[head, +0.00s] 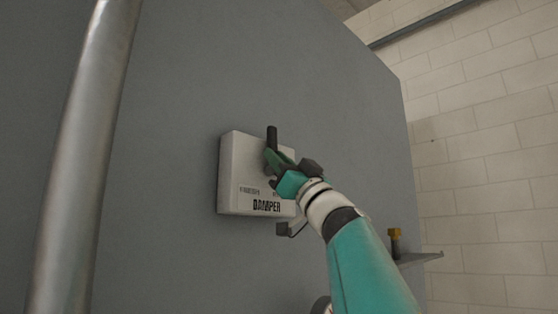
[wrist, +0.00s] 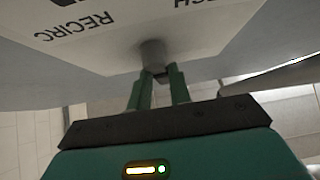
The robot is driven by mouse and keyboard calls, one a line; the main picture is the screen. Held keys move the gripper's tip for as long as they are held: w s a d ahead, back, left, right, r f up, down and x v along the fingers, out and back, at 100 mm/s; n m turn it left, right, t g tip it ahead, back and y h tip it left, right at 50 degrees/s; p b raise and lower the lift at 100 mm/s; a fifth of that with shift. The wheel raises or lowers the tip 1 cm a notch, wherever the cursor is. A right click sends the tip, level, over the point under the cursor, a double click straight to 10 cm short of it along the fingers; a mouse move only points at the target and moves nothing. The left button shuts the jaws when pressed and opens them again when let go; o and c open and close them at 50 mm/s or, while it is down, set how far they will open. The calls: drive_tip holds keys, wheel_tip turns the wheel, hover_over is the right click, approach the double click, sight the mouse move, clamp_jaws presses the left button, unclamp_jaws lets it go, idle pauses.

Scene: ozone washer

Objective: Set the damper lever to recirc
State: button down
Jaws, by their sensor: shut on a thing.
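The damper box (head: 230,175) is a pale box marked DAMPER, mounted on a grey panel. Its lever (head: 272,135) is dark and points nearly straight up, with its tip above the box's top edge. My gripper (head: 271,159) is shut on the lever, below its tip. In the wrist view, my gripper's green fingers (wrist: 156,82) flank a dark part in front of a grey round hub (wrist: 152,53). The RECIRC label (wrist: 75,27) reads upside down there, left of the hub. In the head view, my gripper and wrist hide the box's right part.
A metal pole (head: 85,155) stands at the left. A small shelf (head: 420,258) with a brass-coloured fitting (head: 395,242) is at the lower right, near my arm. A pale block wall (head: 490,150) is behind the panel's right edge. The panel above the box is clear.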

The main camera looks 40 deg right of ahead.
drive_tip(key=m+g+h, duration=0.2)
drive_tip(key=m+h, duration=0.3)
drive_tip(key=m, duration=0.1)
drive_tip(key=d+m+g+h, duration=0.1)
drive_tip(key=m+g+h, duration=0.1)
drive_tip(key=m+h, duration=0.3)
drive_tip(key=m+g+h, duration=0.2)
drive_tip(key=m+h, duration=0.2)
drive_tip(key=m, duration=0.4)
drive_tip(key=shift+w+d+f+g+h, duration=0.1)
drive_tip(key=shift+d+f+g+h, duration=0.05)
drive_tip(key=shift+f+g+h, duration=0.2)
drive_tip(key=shift+m+g+h, duration=0.25)
drive_tip(key=shift+m, duration=0.05)
drive_tip(key=c, duration=1.3)
unclamp_jaws()
drive_tip(key=shift+d, duration=0.1)
drive_tip(key=v, duration=1.4)
drive_tip(key=shift+r, duration=0.1)
